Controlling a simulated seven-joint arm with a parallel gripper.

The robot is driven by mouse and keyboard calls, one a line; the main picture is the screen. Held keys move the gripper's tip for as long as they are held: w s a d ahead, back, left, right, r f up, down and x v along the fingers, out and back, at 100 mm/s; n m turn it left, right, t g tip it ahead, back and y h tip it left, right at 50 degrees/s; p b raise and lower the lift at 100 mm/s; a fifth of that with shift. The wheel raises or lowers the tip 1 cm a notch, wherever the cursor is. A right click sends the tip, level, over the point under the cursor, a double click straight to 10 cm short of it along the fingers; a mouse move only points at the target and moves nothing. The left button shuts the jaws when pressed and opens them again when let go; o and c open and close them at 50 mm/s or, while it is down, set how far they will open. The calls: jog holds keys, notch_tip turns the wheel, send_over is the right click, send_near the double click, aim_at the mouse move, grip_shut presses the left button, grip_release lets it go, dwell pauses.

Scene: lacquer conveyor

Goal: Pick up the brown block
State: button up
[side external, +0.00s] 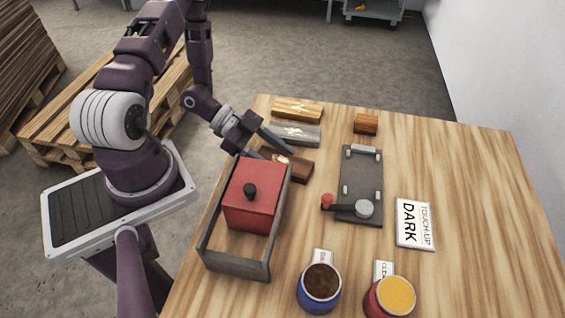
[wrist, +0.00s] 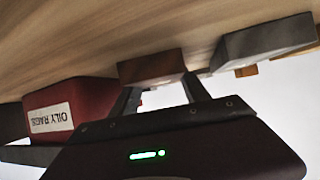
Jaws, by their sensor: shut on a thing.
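The dark brown block (side external: 297,168) lies on the wooden table just behind the red box, and one end of it is covered by my fingers in the side view. My gripper (side external: 280,155) reaches in low from the left and is shut on this block. In the wrist view the brown block (wrist: 152,67) sits at the tips of my gripper (wrist: 160,84), with a finger toward either end. I cannot tell any gap between block and table.
A grey block (side external: 296,134) and a gold block (side external: 297,110) lie beyond. A red lidded box (side external: 251,200), labelled OILY RAGS, stands in a grey tray (side external: 238,265) close by. A small orange-brown block (side external: 366,124) and a grey lever fixture (side external: 361,180) are to the right.

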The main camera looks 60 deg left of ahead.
jog(key=shift+r, duration=0.1)
jog(key=w+r+n+t+y, duration=0.35)
jog(key=w+r, duration=0.25)
jog(key=r, duration=0.5)
jog(key=w+r+n+t+y, duration=0.2)
jog(key=w+r+n+y, duration=0.3)
jog(key=r, duration=0.7)
jog(key=m+g+h, duration=0.6)
jog(key=m+h, duration=0.3)
send_over(277, 160)
notch_tip(277, 160, down, 13)
jog(key=shift+n+t+y, duration=0.25)
notch_tip(277, 160, down, 10)
jog(key=shift+w+r, duration=0.1)
jog(key=o, duration=1.5)
